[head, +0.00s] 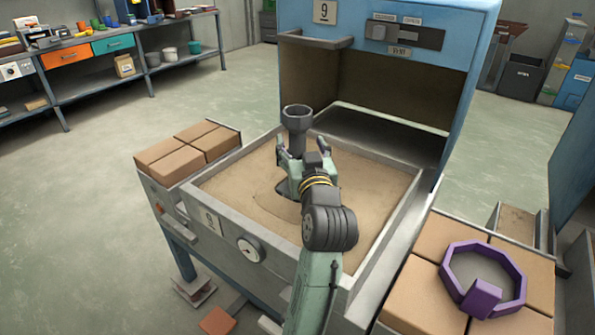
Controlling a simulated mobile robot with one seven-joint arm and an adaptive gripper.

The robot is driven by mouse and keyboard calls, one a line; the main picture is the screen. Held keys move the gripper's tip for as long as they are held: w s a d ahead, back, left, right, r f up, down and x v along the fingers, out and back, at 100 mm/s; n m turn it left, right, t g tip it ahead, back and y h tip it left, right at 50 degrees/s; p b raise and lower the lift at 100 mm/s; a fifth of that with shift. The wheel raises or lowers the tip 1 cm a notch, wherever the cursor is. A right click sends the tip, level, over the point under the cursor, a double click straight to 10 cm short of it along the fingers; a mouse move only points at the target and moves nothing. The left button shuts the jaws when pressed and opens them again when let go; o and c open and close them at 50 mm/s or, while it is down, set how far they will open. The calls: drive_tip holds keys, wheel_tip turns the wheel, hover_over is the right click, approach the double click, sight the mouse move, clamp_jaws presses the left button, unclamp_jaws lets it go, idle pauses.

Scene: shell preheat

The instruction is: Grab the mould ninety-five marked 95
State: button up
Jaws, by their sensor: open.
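A dark grey piece with a wide cup-shaped top and a narrower stem (297,117) stands upright over the sand bed in the head view. It looks like the mould, but I can read no 95 on it. My gripper (300,150) is open, with one finger to each side of the piece's lower stem. The gripper hides the foot of the piece, and I cannot tell whether the fingers touch it. My arm reaches in from the front of the bed.
The sand bed (238,187) has a raised metal rim, with a blue oven (468,70) open behind it. Tan bricks (165,160) lie on the left ledge. On the right, a purple octagonal ring (453,260) lies on more bricks. A shelf bench (100,75) stands far left.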

sight(299, 137)
drive_tip(key=w, duration=0.3)
drive_tip(key=w+a, duration=0.1)
drive_tip(key=w, duration=0.1)
drive_tip(key=shift+r, duration=0.2)
drive_tip(key=shift+s, duration=0.1)
drive_tip(key=shift+c, duration=0.4)
clamp_jaws()
idle(0.4)
